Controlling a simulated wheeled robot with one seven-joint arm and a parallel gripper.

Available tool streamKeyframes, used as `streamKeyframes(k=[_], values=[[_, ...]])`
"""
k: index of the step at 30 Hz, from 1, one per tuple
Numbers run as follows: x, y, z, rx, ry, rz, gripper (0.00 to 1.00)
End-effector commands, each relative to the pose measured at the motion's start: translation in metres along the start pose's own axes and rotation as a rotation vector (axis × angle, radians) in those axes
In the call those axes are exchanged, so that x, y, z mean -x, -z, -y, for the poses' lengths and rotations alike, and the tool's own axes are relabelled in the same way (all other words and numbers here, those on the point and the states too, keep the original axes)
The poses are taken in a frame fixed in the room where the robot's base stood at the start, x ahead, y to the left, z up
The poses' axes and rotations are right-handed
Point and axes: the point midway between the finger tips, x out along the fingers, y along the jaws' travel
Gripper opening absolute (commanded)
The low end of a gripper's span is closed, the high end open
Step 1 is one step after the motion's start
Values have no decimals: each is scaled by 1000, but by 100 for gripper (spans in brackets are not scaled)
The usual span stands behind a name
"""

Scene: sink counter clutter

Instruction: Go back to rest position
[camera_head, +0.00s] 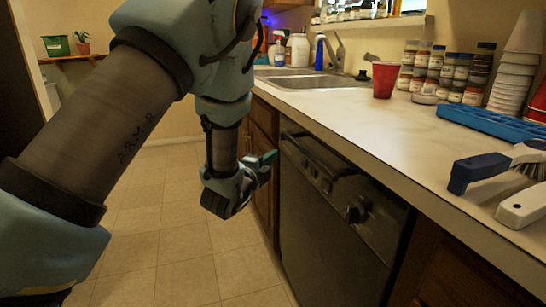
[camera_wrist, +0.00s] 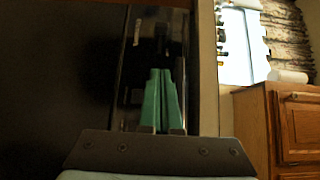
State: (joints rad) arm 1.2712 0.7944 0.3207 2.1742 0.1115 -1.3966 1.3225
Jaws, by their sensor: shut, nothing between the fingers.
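My gripper (camera_head: 268,158) hangs in front of the counter's front edge, near the top left corner of the dark dishwasher (camera_head: 335,205). It is over the floor, below the height of the countertop. In the wrist view my gripper's green fingers (camera_wrist: 163,98) are together, with nothing between them. The dark dishwasher front also fills the left of the wrist view (camera_wrist: 60,70). My arm comes in from the left of the head view and bends down to the gripper. I cannot tell whether the fingertips touch the dishwasher.
The countertop (camera_head: 400,130) holds a red cup (camera_head: 385,80), several spice jars (camera_head: 440,72), stacked cups (camera_head: 515,65), a blue tray (camera_head: 490,123) and brushes (camera_head: 495,165). The sink (camera_head: 315,80) is at the back. The tiled floor (camera_head: 165,235) is clear.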

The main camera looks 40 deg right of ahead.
Motion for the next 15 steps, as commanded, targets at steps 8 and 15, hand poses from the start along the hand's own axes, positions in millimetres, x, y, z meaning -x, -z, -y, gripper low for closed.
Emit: streamKeyframes(k=[8,15], values=[[0,0,0,0,0,0,0],[6,-28,0,59,-43,61,0]])
